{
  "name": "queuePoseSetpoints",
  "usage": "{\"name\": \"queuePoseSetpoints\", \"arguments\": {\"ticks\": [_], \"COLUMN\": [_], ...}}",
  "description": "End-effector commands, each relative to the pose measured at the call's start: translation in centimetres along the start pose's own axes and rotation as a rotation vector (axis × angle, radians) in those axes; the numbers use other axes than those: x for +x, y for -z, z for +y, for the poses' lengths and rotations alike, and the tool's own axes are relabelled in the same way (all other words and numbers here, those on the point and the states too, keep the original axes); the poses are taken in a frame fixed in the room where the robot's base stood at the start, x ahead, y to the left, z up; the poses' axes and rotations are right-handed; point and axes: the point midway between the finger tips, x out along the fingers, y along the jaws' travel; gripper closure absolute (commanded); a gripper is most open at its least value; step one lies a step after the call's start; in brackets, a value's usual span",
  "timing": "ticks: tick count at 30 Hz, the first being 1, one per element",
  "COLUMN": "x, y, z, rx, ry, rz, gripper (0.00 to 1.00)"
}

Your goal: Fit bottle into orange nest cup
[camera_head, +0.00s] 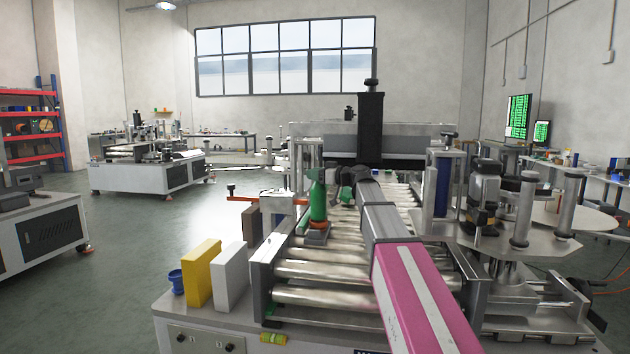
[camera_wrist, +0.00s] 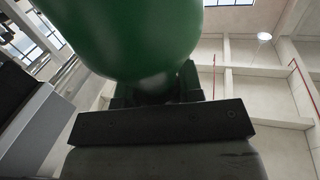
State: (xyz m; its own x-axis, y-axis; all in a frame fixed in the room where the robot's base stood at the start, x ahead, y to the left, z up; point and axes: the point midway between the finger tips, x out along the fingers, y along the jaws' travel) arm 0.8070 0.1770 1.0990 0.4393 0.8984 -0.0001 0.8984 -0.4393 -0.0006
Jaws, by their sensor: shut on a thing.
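A green bottle (camera_head: 318,200) stands upright over the roller conveyor in the head view. It also fills the top of the wrist view (camera_wrist: 125,35). The orange nest cup (camera_head: 318,226) shows as a band at the bottle's foot, on a small grey block (camera_head: 317,238). The bottle's foot meets the cup's rim in the picture; I cannot tell whether it is inside or just above. My gripper (camera_head: 332,197) is shut on the bottle from the right side. The fingertips are largely hidden by the bottle and my arm.
Metal rollers (camera_head: 310,275) run beneath. An orange-red bar (camera_head: 250,199) juts out left of the bottle. A yellow box (camera_head: 202,272), a white box (camera_head: 230,276) and a blue cup (camera_head: 176,281) stand front left. Labeller posts and a disc (camera_head: 570,218) crowd the right.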

Motion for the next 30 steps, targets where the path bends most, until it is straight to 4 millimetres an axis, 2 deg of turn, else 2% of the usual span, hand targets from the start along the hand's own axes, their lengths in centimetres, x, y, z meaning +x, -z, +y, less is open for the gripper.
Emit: {"name": "queuePoseSetpoints", "arguments": {"ticks": [4,15,16,18,28,30], "x": [0.0,0.0,0.0,0.0,0.0,-0.5], "y": [-1.9,-2.2,-2.2,-2.2,-1.9,-1.9], "z": [-0.1,0.0,0.0,0.0,0.0,-0.1], "rx": [0.001,0.000,-0.001,-0.001,-0.001,0.000], "ry": [0.000,0.000,0.000,0.000,0.000,-0.001], "rz": [0.000,0.000,0.000,0.000,0.000,0.000], "gripper": [1.00,1.00,0.60,0.41,0.41,0.41]}}
